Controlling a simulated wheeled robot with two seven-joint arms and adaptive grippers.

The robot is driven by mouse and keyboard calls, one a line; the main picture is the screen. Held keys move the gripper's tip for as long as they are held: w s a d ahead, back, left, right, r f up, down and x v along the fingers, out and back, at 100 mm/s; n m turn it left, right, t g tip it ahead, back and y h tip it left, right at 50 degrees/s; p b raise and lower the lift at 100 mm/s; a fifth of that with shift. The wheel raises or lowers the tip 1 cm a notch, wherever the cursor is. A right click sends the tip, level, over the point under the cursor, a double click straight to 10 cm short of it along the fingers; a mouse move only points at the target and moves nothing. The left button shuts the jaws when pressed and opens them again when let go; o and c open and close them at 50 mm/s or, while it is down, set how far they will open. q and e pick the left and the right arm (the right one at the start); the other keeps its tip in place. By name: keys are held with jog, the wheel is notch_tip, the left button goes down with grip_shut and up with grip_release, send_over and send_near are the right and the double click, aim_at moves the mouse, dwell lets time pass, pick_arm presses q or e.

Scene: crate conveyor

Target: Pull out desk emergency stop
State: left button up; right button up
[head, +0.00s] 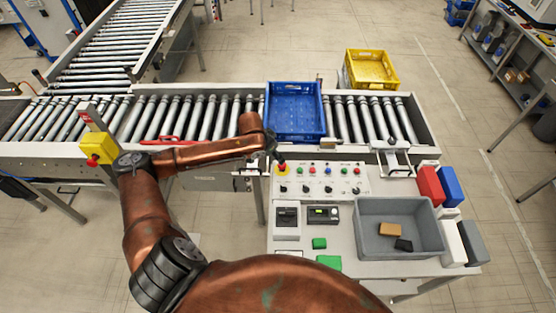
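The desk emergency stop (282,169) is a small red button on a yellow base at the upper left corner of the white control panel (318,183). My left arm reaches over the conveyor from the left. Its dark gripper (275,153) is just above the button, pointing down at it. The gripper is small here and its fingers blend together, so I cannot tell whether they are open or touch the button. Whether the button is pressed in or out is too small to tell. My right gripper is not in view.
A second yellow stop box (97,148) stands at the conveyor's left. A blue crate (294,134) sits on the rollers, with a yellow crate (370,53) behind. The desk holds a grey bin (380,208), green blocks (327,262), and coloured bins (430,185) at its right edge.

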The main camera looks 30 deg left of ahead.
pick_arm(q)
jog(key=shift+v, duration=1.5)
jog(key=shift+f, duration=0.1)
